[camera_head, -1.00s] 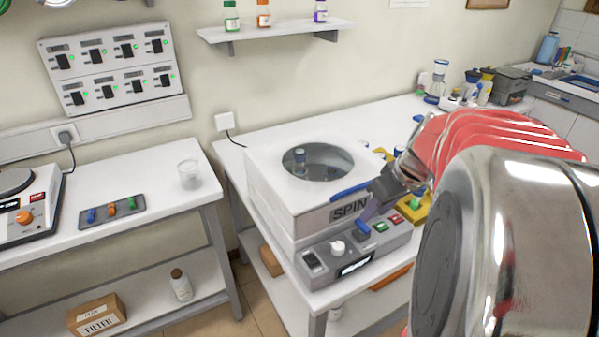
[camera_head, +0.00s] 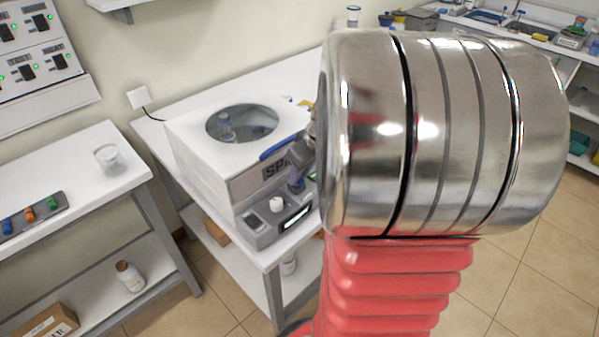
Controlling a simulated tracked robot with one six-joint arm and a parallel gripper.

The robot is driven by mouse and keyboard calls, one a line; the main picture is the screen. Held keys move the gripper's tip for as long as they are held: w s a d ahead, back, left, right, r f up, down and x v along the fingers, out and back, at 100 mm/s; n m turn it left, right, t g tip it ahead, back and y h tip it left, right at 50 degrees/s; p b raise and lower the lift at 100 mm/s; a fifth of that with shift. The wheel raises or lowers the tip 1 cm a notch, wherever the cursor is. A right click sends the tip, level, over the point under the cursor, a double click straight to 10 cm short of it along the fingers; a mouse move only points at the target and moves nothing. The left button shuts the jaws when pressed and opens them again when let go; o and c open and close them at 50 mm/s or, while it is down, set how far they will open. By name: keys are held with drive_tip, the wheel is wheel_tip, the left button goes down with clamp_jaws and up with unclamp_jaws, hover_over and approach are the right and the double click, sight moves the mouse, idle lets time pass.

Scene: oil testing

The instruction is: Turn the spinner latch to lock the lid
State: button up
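The white spinner (camera_head: 195,150) stands on a bench left of centre, its lid down with a round window (camera_head: 242,123) in it. A blue bar (camera_head: 278,148) runs along the lid's front edge. A small blue part (camera_head: 297,184), possibly the latch, shows on the front right of the spinner, just below my gripper (camera_head: 301,172). My gripper points down at it, close or touching; I cannot tell which. Its fingers are small and dark here, so their opening is unclear. My large metal arm link hides the right side of the spinner's panel.
The grey front panel carries a white knob (camera_head: 276,204) and a lit display (camera_head: 296,216). A left bench holds a clear beaker (camera_head: 107,157) and a grey tray (camera_head: 40,216) with coloured pieces. Tiled floor (camera_head: 540,260) is open at the right.

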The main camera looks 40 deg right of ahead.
clamp_jaws()
drive_tip(key=shift+d, duration=0.1)
drive_tip(key=shift+m, duration=0.4)
drive_tip(key=shift+a+m+h, duration=0.25)
drive_tip(key=shift+m+h, duration=0.25)
drive_tip(key=shift+m, duration=0.5)
drive_tip(key=shift+a+m+h, duration=0.1)
drive_tip(key=shift+m+h, duration=0.4)
drive_tip(key=shift+m, duration=0.8)
drive_tip(key=shift+w+m, duration=0.1)
drive_tip(key=shift+m, duration=0.3)
drive_tip(key=shift+o, duration=1.6)
unclamp_jaws()
